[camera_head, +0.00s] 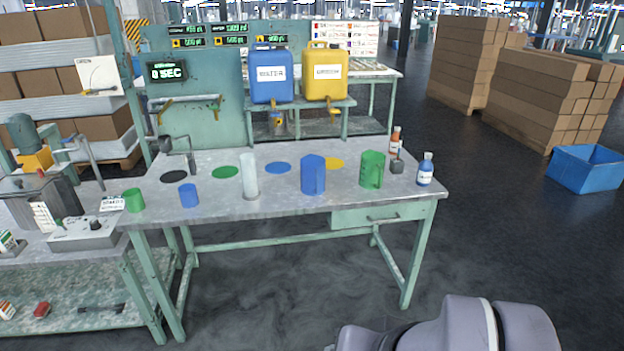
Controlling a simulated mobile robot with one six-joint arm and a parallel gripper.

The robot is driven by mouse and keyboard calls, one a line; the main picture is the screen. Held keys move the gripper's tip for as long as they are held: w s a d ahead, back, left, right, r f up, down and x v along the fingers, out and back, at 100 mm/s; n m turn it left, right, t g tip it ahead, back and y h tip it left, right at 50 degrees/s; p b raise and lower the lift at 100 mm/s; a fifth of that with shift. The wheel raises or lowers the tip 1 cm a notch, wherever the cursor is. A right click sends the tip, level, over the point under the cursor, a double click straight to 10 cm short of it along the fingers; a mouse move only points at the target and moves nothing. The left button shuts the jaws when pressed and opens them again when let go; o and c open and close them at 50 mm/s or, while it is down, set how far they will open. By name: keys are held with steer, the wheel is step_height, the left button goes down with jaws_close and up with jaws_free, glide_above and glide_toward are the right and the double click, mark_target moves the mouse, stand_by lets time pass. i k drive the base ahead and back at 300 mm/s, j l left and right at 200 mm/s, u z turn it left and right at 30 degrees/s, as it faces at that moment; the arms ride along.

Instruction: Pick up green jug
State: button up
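The green jug (372,170) stands upright on the right part of the grey worktable (290,207). A handle shows on its right side. A smaller green cup (134,200) stands at the table's left end. Part of my arm shows at the bottom right of the head view, well in front of the table and apart from the jug. My gripper is not in view.
A blue jug (313,175), a clear cylinder (249,176) and a blue cup (188,195) stand left of the green jug. A blue-labelled bottle (425,170), an orange bottle (395,141) and a small grey object (397,166) are to its right. Floor before the table is clear.

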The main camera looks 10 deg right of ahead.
mark_target(372, 166)
steer(key=i+l+u, duration=0.15)
steer(key=i+l, duration=0.15)
steer(key=i+l+u, duration=0.35)
steer(key=i+l, duration=0.2)
steer(key=i+l+u, duration=0.2)
steer(key=l, duration=0.3)
steer(key=i+l+u, duration=0.15)
steer(key=l, duration=0.25)
steer(key=i+l+u, duration=0.2)
steer(key=l, duration=0.25)
steer(key=i, duration=0.05)
